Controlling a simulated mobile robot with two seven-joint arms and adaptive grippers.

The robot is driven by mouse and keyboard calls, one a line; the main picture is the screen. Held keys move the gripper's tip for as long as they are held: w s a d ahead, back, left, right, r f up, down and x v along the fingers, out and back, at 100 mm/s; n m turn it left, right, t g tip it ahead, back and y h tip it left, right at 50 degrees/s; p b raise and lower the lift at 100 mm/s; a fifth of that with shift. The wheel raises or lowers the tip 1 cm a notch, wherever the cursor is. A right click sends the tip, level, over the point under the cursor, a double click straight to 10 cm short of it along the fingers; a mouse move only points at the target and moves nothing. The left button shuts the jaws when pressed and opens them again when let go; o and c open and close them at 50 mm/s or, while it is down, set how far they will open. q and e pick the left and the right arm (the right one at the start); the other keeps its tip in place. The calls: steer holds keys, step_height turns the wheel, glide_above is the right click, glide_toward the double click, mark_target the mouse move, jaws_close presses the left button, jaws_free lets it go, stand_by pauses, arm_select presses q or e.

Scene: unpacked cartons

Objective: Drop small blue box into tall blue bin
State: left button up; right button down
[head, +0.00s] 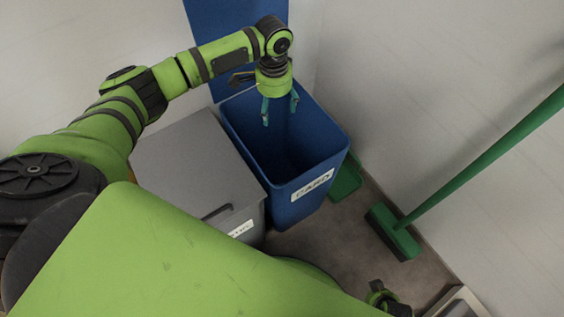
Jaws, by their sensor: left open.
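The tall blue bin (316,175) stands in the upper middle of the head view with its lid (212,22) raised against the wall. It has a white label on its front. My left gripper (281,112) hangs over the bin's opening, fingers pointing down, open, with nothing visible between them. No small blue box shows in this view. The bin's floor is dark and I cannot make out what lies in it. A small part of what seems to be my right arm (385,298) shows at the bottom right; its fingers cannot be made out.
A grey lidded bin (190,160) stands just left of the blue bin. A green broom (398,235) leans at the right, and a green dustpan-like item (346,178) sits beside the blue bin. White walls close in behind and right. A pale-edged object (460,303) is at the bottom right.

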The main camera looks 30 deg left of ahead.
arm_select(q)
steer(key=shift+r, duration=0.1)
step_height(320, 180, up, 12)
stand_by(0.4)
stand_by(0.4)
